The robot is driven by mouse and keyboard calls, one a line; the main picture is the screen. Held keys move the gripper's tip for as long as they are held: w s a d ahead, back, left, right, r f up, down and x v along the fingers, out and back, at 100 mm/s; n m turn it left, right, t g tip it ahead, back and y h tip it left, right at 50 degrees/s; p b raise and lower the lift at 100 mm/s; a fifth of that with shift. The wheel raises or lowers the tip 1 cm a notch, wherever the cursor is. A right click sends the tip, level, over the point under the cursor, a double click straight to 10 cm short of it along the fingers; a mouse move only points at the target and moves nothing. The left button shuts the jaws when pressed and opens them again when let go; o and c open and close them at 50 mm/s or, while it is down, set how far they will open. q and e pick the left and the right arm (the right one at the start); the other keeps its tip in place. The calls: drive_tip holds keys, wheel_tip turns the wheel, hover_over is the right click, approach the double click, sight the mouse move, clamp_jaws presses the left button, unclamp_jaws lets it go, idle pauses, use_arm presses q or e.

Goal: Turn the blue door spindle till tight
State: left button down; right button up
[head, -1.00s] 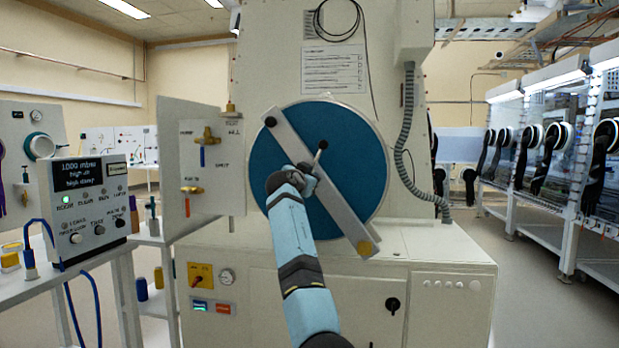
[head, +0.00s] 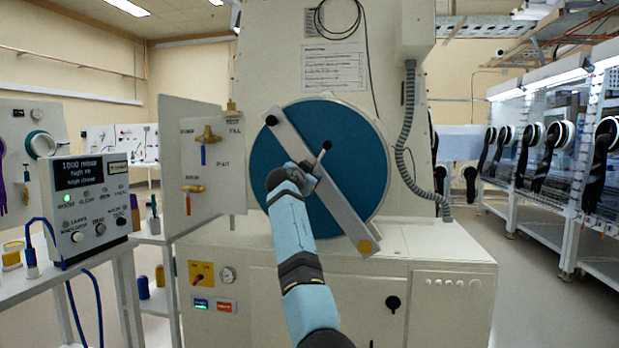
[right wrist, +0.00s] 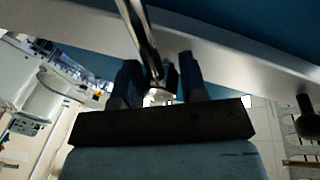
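The round blue door (head: 345,130) faces me on the big cream chamber. A grey metal bar (head: 340,212) crosses it diagonally from upper left to lower right. The spindle handle (head: 321,157), a metal rod with a dark knob, sticks out near the bar's middle. My right gripper (head: 304,176) is at the spindle and hides its hub. In the right wrist view the spindle rod (right wrist: 142,35) runs down between the two dark fingers of my right gripper (right wrist: 160,82). The fingers stand apart; whether they press on the rod is unclear. My left gripper is not in view.
A hinged panel with brass valves (head: 218,165) stands left of the door. A control box (head: 90,205) sits on a white bench at the left. A ribbed grey hose (head: 405,130) hangs right of the door. Gloveboxes (head: 555,140) line the right side, with free floor before them.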

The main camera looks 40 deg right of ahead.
drive_tip(key=shift+a, duration=0.1)
